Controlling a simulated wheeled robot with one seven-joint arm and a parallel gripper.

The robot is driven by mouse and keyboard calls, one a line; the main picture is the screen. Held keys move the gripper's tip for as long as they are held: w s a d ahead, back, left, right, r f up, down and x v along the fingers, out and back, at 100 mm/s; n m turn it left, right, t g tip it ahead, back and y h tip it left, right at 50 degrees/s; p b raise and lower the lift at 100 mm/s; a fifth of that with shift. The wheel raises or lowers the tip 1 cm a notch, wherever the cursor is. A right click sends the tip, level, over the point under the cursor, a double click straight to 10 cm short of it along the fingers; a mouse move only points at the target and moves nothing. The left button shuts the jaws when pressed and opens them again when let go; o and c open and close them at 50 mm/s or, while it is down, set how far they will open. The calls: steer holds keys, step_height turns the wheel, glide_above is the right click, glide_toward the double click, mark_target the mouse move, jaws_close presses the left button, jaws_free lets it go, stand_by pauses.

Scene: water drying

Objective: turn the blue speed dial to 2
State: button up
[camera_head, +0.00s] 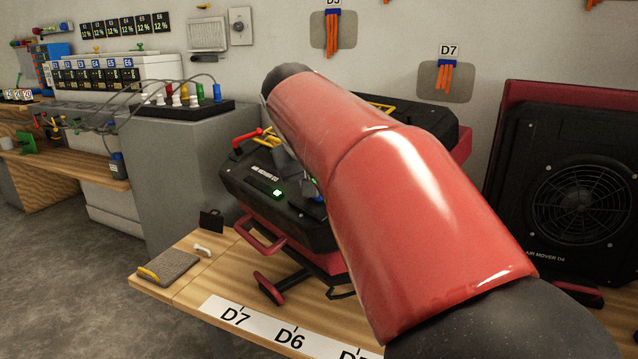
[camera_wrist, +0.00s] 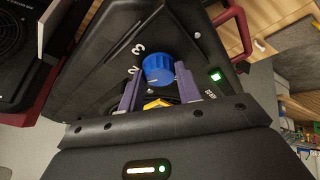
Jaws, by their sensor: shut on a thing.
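The blue speed dial (camera_wrist: 158,68) sits on the black panel of an air mover (camera_wrist: 110,62) in the wrist view. White numerals 3 and 2 show on the panel to its left. My gripper (camera_wrist: 159,76) has its two purple-grey fingers on either side of the dial, shut on it. I cannot tell which number the dial points to. In the head view the black and red air mover (camera_head: 240,185) stands on the wooden bench, and my red arm hides the dial and most of the gripper.
A green-lit switch (camera_wrist: 215,75) is near the dial. A grey pad (camera_head: 168,267) and a label strip (camera_head: 262,326) lie on the wooden bench. Another air mover (camera_head: 575,185) stands at the right. A grey cabinet (camera_head: 175,165) with cables is at the left.

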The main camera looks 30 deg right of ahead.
stand_by(0.5)
steer(key=o, duration=1)
steer(key=shift+c, duration=0.2)
steer(key=shift+r, duration=0.1)
steer(key=p+v, duration=0.1)
steer(key=v, duration=0.6)
steer(key=shift+s+a+r, duration=0.2)
steer(key=shift+a+r, duration=0.05)
